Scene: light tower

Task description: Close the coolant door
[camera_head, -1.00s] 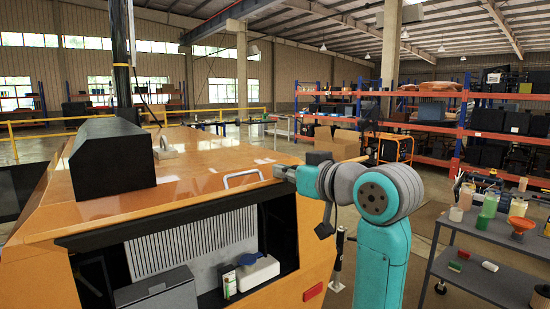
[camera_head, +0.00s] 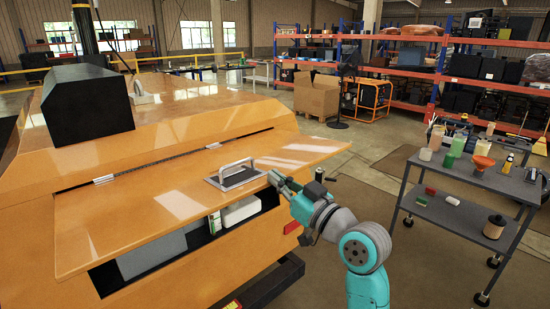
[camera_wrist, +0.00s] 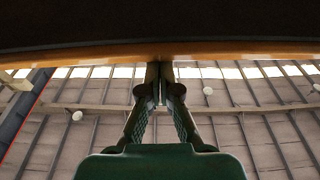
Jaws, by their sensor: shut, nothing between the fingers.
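The coolant door is a flat orange panel (camera_head: 165,205), hinged along its far edge on the orange light tower body (camera_head: 110,155). It juts outward and stands open, with the compartment (camera_head: 200,230) showing beneath it. A latch handle with a dark plate (camera_head: 237,174) is on its top. My gripper (camera_head: 274,178) is at the door's front edge, just right of the handle. In the wrist view my gripper (camera_wrist: 160,70) has its fingers together, tips at the orange door edge (camera_wrist: 220,52); contact looks likely. The door's dark face (camera_wrist: 160,22) fills the top.
A grey cart (camera_head: 465,180) with bottles and jars stands to the right. A cardboard box (camera_head: 316,95) and an orange-framed machine (camera_head: 367,100) stand behind. A black box (camera_head: 85,103) is on the tower's top. Floor between tower and cart is clear.

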